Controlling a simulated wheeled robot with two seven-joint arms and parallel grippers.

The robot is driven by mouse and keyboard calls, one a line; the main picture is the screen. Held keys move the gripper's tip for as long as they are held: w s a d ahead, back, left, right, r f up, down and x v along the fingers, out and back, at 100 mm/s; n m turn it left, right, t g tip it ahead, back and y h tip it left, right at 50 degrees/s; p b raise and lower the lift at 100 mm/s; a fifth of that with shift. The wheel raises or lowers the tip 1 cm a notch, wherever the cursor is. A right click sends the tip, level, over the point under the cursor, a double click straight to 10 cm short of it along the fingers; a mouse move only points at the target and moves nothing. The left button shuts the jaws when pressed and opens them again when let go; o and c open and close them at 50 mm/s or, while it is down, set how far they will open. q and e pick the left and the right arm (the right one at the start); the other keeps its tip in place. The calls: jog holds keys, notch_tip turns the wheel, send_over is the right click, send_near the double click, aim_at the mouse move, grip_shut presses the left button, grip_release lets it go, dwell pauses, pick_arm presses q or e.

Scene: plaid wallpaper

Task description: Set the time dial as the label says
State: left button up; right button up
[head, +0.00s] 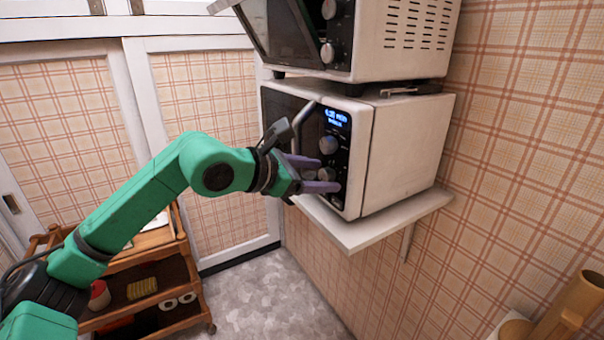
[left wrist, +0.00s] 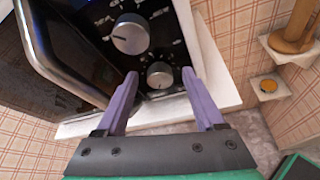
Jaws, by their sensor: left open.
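A white microwave (head: 405,150) with a black front panel stands on a wall shelf. Its lit blue display (head: 337,118) carries small text I cannot read surely. Below it are an upper silver dial (head: 328,145) and a lower dial (head: 326,174). In the left wrist view the upper dial (left wrist: 131,35) and the lower dial (left wrist: 160,75) both show; I cannot tell which sets time. My left gripper (head: 328,174) is open, its purple fingers either side of the lower dial. Whether they touch it is unclear. My right gripper is not in view.
A curved door handle (head: 303,115) stands out beside the panel, close to my left wrist. The white shelf (head: 350,232) runs below. A wooden trolley (head: 150,275) is at lower left.

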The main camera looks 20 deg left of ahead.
pick_arm(q)
jog(key=b+v, duration=0.5)
jog(key=v, duration=0.9)
jog(key=shift+b, duration=0.4)
jog(key=shift+r, duration=0.1)
